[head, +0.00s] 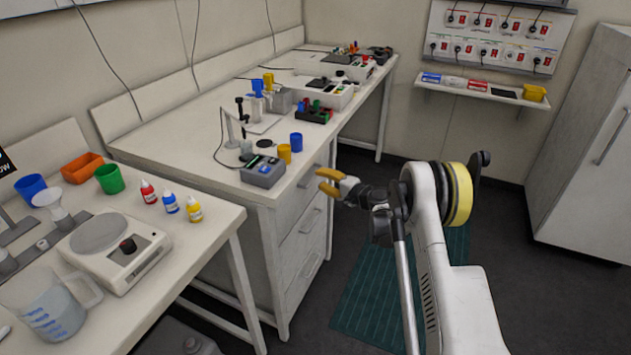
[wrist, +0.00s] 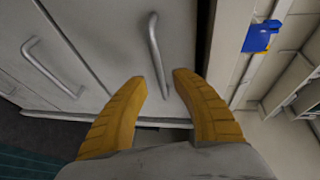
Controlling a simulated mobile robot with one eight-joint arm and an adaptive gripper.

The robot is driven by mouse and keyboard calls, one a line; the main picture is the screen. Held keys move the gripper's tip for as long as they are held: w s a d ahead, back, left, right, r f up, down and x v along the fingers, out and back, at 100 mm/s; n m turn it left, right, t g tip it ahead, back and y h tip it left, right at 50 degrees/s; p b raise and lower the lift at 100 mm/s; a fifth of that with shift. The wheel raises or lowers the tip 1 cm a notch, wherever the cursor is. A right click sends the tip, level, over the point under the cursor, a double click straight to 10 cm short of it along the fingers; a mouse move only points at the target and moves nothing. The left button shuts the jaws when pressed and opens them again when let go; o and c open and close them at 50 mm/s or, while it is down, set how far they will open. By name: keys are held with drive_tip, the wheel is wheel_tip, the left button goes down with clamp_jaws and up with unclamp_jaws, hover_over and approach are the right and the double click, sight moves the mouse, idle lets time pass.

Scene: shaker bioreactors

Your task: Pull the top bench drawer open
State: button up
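The top drawer (head: 297,199) of the white bench cabinet looks shut, its front flush with the drawers below. Its bar handle (head: 309,177) is partly visible in the head view. In the wrist view the grey handle (wrist: 156,55) stands just ahead, in line with the gap between the fingers. My gripper (head: 329,182) has yellow fingers and is in front of the top drawer. In the wrist view my gripper (wrist: 160,80) is open, with nothing held. The handle's lower end reaches close to the fingertips; I cannot tell whether they touch.
A lower drawer handle (wrist: 50,68) shows at the left of the wrist view. On the bench above stand a grey device (head: 264,171), a yellow cup (head: 284,153) and a blue cup (head: 296,142). The floor around the green mat (head: 372,300) is clear.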

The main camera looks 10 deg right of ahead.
sight(316, 176)
drive_tip(key=shift+b+x, duration=0.45)
drive_tip(key=shift+x, duration=1.3)
drive_tip(key=shift+c, duration=0.2)
clamp_jaws()
drive_tip(key=s+d, duration=0.7)
drive_tip(key=d, duration=0.3)
drive_tip(key=s+d, duration=0.8)
drive_tip(key=d, duration=0.3)
drive_tip(key=shift+s, duration=0.2)
drive_tip(key=shift+d, duration=0.15)
drive_tip(key=shift+o, duration=0.2)
unclamp_jaws()
drive_tip(key=v, duration=1.2)
